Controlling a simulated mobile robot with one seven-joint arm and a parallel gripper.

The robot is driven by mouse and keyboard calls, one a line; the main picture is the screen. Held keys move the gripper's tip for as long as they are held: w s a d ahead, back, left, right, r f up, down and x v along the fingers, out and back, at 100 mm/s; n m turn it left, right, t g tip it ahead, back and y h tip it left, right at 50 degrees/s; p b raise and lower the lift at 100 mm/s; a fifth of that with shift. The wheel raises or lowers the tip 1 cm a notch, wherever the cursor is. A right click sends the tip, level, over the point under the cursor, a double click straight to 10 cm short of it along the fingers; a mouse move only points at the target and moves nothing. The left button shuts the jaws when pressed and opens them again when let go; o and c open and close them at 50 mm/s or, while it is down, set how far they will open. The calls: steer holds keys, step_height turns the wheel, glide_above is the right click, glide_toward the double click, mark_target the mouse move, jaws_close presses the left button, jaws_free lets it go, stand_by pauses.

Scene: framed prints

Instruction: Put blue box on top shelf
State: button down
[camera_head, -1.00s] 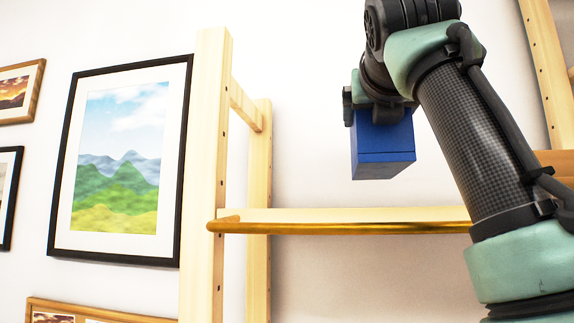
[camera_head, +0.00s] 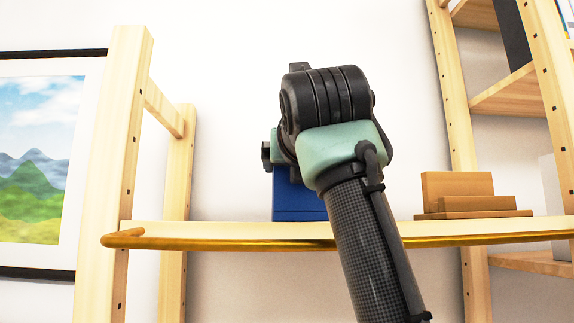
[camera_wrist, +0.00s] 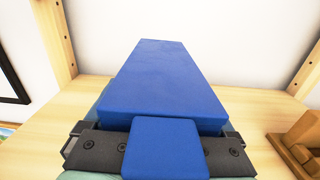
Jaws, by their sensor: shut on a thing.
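The blue box (camera_head: 296,198) is at the top shelf (camera_head: 215,232), partly hidden behind my arm in the head view. Its lower edge looks at or just above the shelf board; I cannot tell whether it touches. In the wrist view the blue box (camera_wrist: 170,80) fills the middle, upright between the jaws, with the pale wood shelf (camera_wrist: 255,108) around it. My gripper (camera_wrist: 160,145) is shut on the box. In the head view my wrist hides the fingertips.
A brown stepped wooden object (camera_head: 462,194) stands on the shelf to the right. Shelf posts rise at left (camera_head: 112,150) and right (camera_head: 455,120). A brass rail (camera_head: 270,243) runs along the front edge. A framed landscape print (camera_head: 40,160) hangs at left. The shelf left of the box is clear.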

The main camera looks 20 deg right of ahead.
jaws_free()
steer(key=shift+f, duration=0.1)
steer(key=shift+r, duration=0.2)
steer(key=shift+s+f+b, duration=0.15)
steer(key=shift+s+b, duration=0.1)
steer(key=shift+b, duration=0.05)
steer(key=b+v, duration=0.6)
steer(key=v, duration=0.4)
steer(key=shift+s+b, duration=0.1)
steer(key=shift+b, duration=0.25)
steer(key=shift+s+a, duration=0.25)
steer(key=shift+s, duration=0.4)
